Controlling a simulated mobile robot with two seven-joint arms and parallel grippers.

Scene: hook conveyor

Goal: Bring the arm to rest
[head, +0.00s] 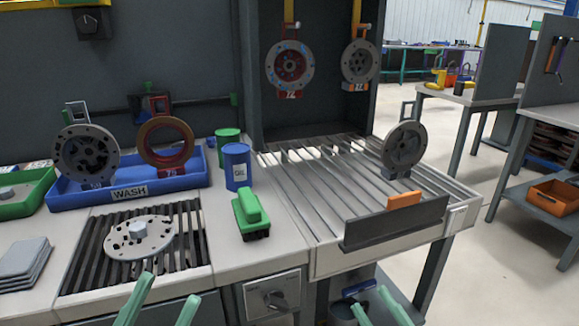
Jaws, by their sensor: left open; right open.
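My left gripper (160,297) shows as two green fingers at the bottom edge, spread apart and empty, in front of the dark slatted grate (85,272). My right gripper (375,303) shows as two green fingers at the bottom edge, apart and empty, in front of the lower right of the bench. Neither gripper visibly touches anything. The arms behind the fingers are out of frame.
A flanged disc (140,237) lies on the grate. The blue WASH tray (195,181) holds two upright wheels. A green brush (250,212) and blue can (237,165) stand on the bench. A wheel (403,148) stands on the slatted rack (305,195). Two wheels hang from hooks behind.

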